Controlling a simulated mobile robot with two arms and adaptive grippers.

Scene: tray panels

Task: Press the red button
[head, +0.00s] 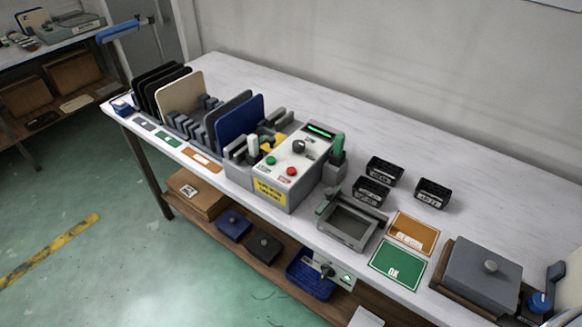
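The red button (292,171) is a small round button on the white sloped top of a control box (307,160) on the workbench. It sits near the box's front right. A green button (270,160) is to its left, and a black knob (299,146) is behind it. A lit green display (320,130) is at the back of the box. Nothing covers the red button. Neither of my grippers shows in the head view.
The box stands on the bench (400,150). A rack with upright panels, including a blue panel (240,122), is on its left. A green-handled clamp (337,150) stands close on its right. Black trays (384,171), a green OK mat (398,262) and a grey lid (482,272) lie further right.

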